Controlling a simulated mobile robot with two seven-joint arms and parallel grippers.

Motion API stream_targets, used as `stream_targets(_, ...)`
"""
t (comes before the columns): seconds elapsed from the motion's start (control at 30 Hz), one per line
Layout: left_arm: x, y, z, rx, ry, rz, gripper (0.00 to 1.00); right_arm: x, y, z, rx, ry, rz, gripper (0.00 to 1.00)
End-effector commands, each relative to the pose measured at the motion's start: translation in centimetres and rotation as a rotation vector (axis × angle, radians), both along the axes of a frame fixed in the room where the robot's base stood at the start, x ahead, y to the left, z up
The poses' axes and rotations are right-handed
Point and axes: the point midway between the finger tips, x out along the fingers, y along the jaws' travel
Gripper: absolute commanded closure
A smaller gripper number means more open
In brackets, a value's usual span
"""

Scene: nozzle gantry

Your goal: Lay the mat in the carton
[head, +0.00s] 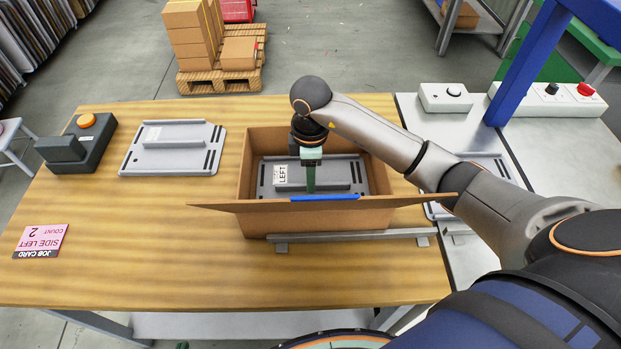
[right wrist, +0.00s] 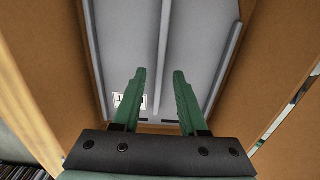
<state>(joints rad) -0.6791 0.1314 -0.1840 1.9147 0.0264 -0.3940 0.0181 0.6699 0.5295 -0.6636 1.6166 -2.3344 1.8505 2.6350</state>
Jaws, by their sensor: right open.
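The open brown carton (head: 375,208) stands at the middle of the wooden table, its near flap folded outward. A grey mat-like plate (head: 350,172) with a raised bar and a white LEFT label lies inside it, seemingly flat; the plate also fills the right wrist view (right wrist: 185,50). My right gripper (head: 311,182) points down into the carton above this plate. Its green fingers (right wrist: 160,75) are apart with nothing between them. A similar grey plate (head: 190,137) lies on the table to the left of the carton. My left gripper is not in view.
A dark box with an orange button (head: 87,121) and a pink job card (head: 40,240) reading SIDE LEFT, COUNT 2 are at left. A metal rail (head: 350,237) runs before the carton. Another grey plate (head: 490,165) lies right, partly behind my arm.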

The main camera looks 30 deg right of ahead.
Motion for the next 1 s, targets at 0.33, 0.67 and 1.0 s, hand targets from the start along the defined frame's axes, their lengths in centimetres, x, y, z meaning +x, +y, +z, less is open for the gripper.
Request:
stream_targets(0.33, 0.0, 0.0, 0.5, 0.0, 0.001, 0.0, 1.0, 0.1, 0.0, 7.7, -0.002, -0.006, 0.0, 0.58)
stream_targets(0.67, 0.0, 0.0, 1.2, 0.0, 0.001, 0.0, 1.0, 0.0, 0.0, 10.3, -0.001, 0.0, 0.0, 0.58)
stream_targets(1.0, 0.0, 0.0, 1.1, 0.0, 0.0, 0.0, 1.0, 0.0, 0.3, 10.2, 0.015, 0.001, 0.005, 0.58)
